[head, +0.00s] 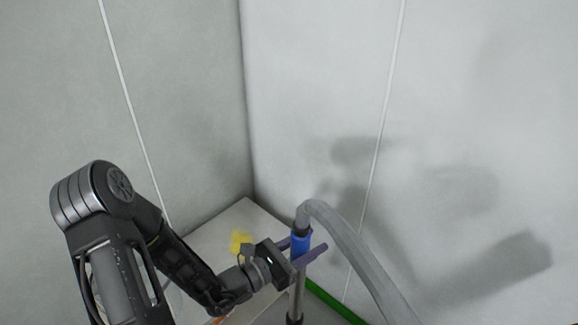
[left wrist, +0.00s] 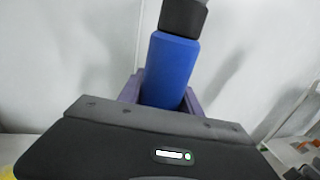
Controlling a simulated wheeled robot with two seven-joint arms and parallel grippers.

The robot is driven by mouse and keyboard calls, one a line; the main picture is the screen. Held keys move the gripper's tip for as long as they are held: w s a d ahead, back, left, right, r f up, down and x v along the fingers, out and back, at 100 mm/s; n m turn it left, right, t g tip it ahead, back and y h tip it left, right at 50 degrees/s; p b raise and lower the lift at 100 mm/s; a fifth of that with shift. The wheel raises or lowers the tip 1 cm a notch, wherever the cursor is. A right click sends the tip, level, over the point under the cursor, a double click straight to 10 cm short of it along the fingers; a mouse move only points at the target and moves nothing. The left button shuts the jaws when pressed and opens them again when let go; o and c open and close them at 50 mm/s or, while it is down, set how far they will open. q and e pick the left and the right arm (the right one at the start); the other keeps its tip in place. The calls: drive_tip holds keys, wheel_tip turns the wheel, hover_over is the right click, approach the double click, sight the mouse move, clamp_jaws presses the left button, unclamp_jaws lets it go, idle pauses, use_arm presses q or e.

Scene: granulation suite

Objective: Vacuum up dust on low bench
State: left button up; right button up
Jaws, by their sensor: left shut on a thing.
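My left gripper (head: 299,250) is shut on the blue grip (head: 301,242) of a vacuum wand, with one purple finger on each side. The left wrist view also shows the blue grip (left wrist: 170,70) between the fingers. The wand's metal tube (head: 297,290) runs down from the grip, and its lower end is out of view. A grey hose (head: 350,245) bends from the top of the wand to the lower right. A yellow patch (head: 240,241), perhaps the dust, lies on the pale low bench (head: 213,235), left of my gripper. My right gripper is not in view.
Pale walls (head: 320,100) meet in a corner behind the bench. A green strip (head: 333,301) runs low along the right wall. Shadows fall on the right wall. Blurred coloured items show at the lower right of the left wrist view.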

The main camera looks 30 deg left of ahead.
use_arm(q)
drive_tip(key=w+a+r+m+t+y+b, duration=0.1)
drive_tip(key=w+a+r+y+b, duration=0.3)
drive_tip(key=w+a+r, duration=0.6)
drive_tip(key=w+a+b, duration=0.1)
drive_tip(key=w+a, duration=0.1)
drive_tip(key=w, duration=0.1)
drive_tip(key=shift+w+a+t+b, duration=0.15)
drive_tip(key=shift+w+t+b, duration=0.15)
drive_tip(key=shift+t, duration=0.1)
drive_tip(key=shift+f, duration=0.25)
wheel_tip(320, 180, down, 8)
drive_tip(key=b, duration=0.5)
drive_tip(key=w+a, duration=0.3)
drive_tip(key=a, duration=0.7)
drive_tip(key=shift+b, duration=0.45)
drive_tip(key=shift+a, duration=0.1)
